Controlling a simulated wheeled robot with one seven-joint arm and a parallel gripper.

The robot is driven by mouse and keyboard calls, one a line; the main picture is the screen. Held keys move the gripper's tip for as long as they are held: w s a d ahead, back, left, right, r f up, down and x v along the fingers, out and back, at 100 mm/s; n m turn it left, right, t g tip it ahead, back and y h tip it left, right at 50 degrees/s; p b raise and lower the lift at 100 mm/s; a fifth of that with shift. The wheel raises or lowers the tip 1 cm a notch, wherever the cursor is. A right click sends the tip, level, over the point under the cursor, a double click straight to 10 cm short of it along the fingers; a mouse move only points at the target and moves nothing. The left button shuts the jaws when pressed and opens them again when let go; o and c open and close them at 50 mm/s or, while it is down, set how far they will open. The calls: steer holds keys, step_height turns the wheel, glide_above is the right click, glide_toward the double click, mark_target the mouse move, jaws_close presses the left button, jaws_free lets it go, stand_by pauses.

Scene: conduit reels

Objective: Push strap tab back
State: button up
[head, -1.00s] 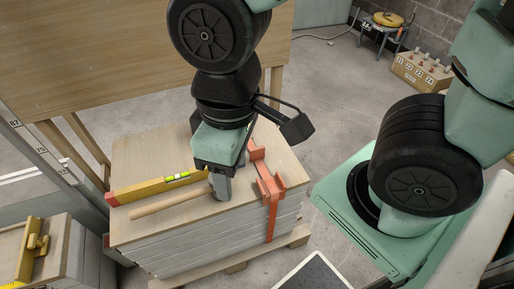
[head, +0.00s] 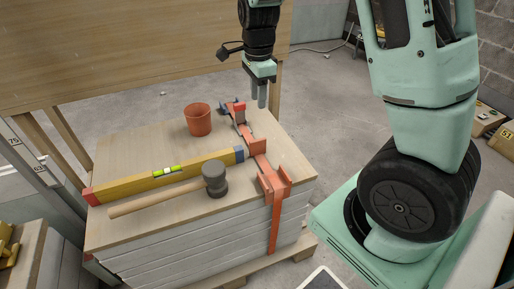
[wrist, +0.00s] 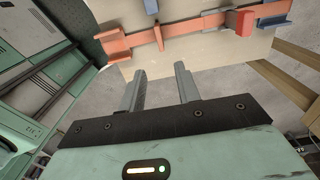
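An orange strap (head: 260,160) runs front to back over the board stack and hangs down its front side. A red block (head: 239,109), which looks like the strap tab, stands near the strap's far end. The strap (wrist: 185,27) and red block (wrist: 240,21) also show at the top of the wrist view. My gripper (head: 259,102) points down, just right of the red block at the stack's far right edge. In the wrist view its two grey fingers (wrist: 160,69) are apart with nothing between them. No contact with the strap is visible.
A yellow level (head: 135,184) and a mallet (head: 214,181) lie on the stack top (head: 150,145), left of the strap. An orange cup (head: 197,120) stands near the far edge. A wooden panel (head: 110,50) rises behind.

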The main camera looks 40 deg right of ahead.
mark_target(258, 141)
step_height(258, 141, down, 17)
steer(key=b, duration=0.3)
steer(key=shift+a+b, duration=0.1)
steer(key=shift+b, duration=0.2)
jaws_close()
steer(key=shift+r, duration=0.1)
